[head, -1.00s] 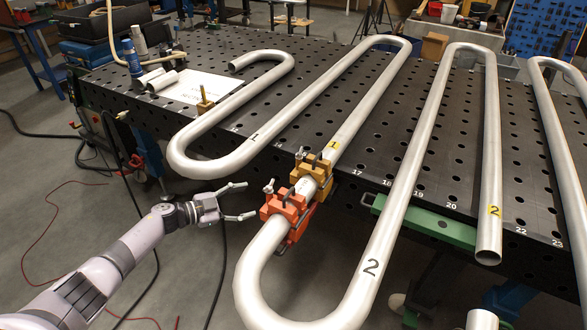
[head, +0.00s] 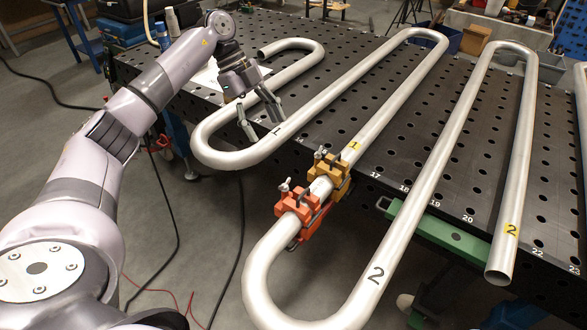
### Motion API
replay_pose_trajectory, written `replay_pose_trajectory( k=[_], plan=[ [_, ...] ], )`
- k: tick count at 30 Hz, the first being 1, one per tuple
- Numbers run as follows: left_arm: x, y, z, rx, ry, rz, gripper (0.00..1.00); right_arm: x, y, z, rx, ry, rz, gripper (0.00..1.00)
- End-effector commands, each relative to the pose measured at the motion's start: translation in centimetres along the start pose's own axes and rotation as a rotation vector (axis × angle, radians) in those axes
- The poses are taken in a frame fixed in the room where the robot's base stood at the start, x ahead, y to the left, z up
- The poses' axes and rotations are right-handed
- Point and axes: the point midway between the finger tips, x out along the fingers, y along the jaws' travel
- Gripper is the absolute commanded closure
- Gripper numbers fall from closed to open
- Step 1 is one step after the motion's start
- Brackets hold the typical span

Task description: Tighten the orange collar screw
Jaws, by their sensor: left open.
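The orange collar (head: 297,222) is clamped around the silver pipe coil marked 2 (head: 381,250), beside its lower bend and off the table's front edge. Its screw (head: 284,188) stands up on the collar's upper left side. A yellow collar (head: 332,180) with a similar screw (head: 320,155) sits just behind it on the pipe end marked with a yellow 1. My right gripper is not in view.
The black perforated table (head: 403,135) carries the serpentine pipes. A green bar (head: 440,232) lies at its front edge under the coil. Cables trail over the floor at left. The space directly left of the orange collar is free.

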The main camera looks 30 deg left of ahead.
Motion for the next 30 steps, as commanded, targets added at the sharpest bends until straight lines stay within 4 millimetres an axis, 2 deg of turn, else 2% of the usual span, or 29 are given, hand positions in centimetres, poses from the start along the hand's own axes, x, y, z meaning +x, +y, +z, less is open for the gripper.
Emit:
replay_pose_trajectory(
  k=[1,3,8,14,24,30],
  plan=[
    [-1.3,0.5,0.1,-0.021,-0.044,0.016,0.38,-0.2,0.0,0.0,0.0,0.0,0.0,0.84],
    [-2.0,1.0,0.4,-0.044,-0.082,0.035,0.38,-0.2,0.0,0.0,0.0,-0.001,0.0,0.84],
    [-1.1,1.3,0.6,-0.057,-0.098,0.046,0.38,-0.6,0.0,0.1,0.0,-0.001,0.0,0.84],
    [2.7,1.5,0.8,-0.055,-0.094,0.048,0.38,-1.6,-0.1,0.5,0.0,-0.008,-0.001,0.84],
    [10.1,1.8,1.4,-0.053,-0.091,0.046,0.38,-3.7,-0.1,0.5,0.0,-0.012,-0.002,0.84],
    [13.4,1.9,1.7,-0.054,-0.09,0.044,0.38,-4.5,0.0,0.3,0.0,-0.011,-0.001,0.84]
  ],
)
